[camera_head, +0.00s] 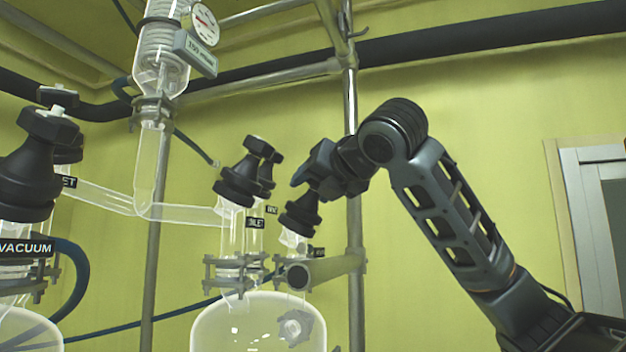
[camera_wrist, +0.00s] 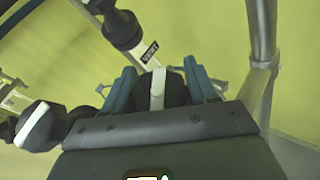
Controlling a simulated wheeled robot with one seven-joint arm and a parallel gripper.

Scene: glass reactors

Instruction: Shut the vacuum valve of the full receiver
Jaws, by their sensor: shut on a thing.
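My gripper (camera_head: 312,180) is at the black knob (camera_head: 300,215) of the right-hand valve on top of the central glass vessel (camera_head: 215,325). In the wrist view my gripper (camera_wrist: 160,85) has its blue fingers on either side of a black knob with a white stripe (camera_wrist: 157,92), shut on it. The small label below this knob (camera_head: 319,253) is too small to read. A VACUUM label (camera_head: 27,248) is on another glass vessel (camera_head: 25,330) at the far left, under a large black knob (camera_head: 28,180). Liquid levels cannot be told.
Beside the held knob stand more black knobs (camera_head: 240,183) above an INLET label (camera_head: 256,222). The wrist view shows a VENT label (camera_wrist: 149,53) on a neighbouring valve. A metal post (camera_head: 355,270) stands close behind my gripper. A glass condenser (camera_head: 160,60) rises at upper left.

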